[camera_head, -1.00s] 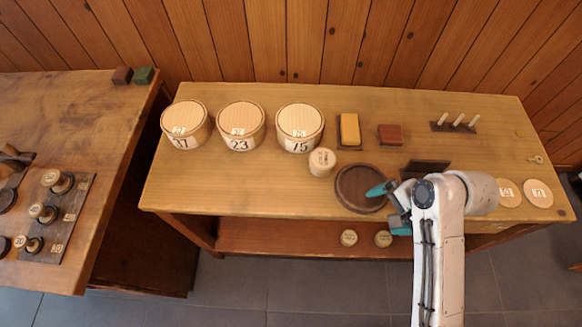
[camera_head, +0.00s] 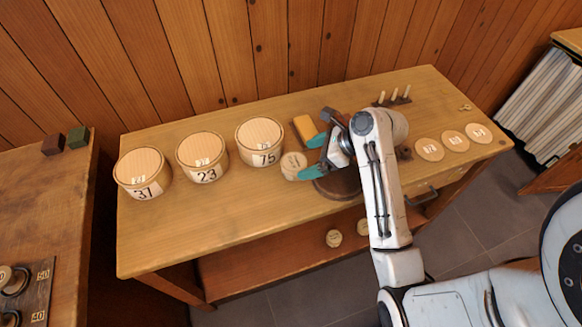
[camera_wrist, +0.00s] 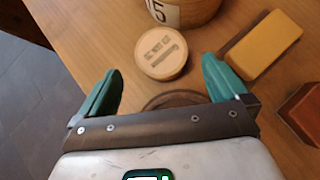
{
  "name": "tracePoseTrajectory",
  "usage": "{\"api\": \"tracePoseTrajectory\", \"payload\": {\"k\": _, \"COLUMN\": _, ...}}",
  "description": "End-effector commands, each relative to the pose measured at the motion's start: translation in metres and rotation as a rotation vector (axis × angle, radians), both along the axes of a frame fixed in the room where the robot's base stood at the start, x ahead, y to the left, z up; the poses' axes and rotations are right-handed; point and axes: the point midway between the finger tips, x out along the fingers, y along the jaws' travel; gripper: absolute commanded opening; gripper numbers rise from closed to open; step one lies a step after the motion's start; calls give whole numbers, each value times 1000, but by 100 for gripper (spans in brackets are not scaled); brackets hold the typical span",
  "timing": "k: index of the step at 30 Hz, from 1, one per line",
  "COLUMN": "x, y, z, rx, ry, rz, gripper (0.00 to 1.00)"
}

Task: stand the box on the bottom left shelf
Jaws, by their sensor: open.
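A small round pale wooden box (camera_head: 293,165) with a printed lid stands upright on the table, beside the box marked 75. In the wrist view the small box (camera_wrist: 161,53) lies just beyond and between my fingertips. My gripper (camera_head: 311,157) is open and empty, its teal fingers pointing at the small box; I cannot tell whether they touch it.
A dark round tray (camera_head: 338,188) lies partly under my gripper. A yellow block (camera_head: 304,127) is behind. Two small round pieces (camera_head: 333,238) (camera_head: 363,227) sit on the lower shelf. Pale discs (camera_head: 453,140) lie at right. Another table (camera_head: 45,215) stands left. The front-left tabletop is clear.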

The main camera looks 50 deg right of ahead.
Motion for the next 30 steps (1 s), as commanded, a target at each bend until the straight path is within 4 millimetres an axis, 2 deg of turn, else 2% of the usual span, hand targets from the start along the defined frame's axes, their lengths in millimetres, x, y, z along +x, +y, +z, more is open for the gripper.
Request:
{"api": "tracePoseTrajectory", "payload": {"k": 8, "x": 16, "y": 6, "z": -15, "rx": -2, "ry": 1, "rz": 1, "gripper": 100}}
{"api": "tracePoseTrajectory", "payload": {"k": 15, "x": 40, "y": 15, "z": -36, "rx": -3, "ry": 1, "rz": 1, "gripper": 100}}
{"api": "tracePoseTrajectory", "payload": {"k": 25, "x": 46, "y": 18, "z": -42, "rx": -4, "ry": 0, "rz": 1, "gripper": 100}}
{"api": "tracePoseTrajectory", "payload": {"k": 30, "x": 46, "y": 17, "z": -42, "rx": -4, "ry": 0, "rz": 1, "gripper": 86}}
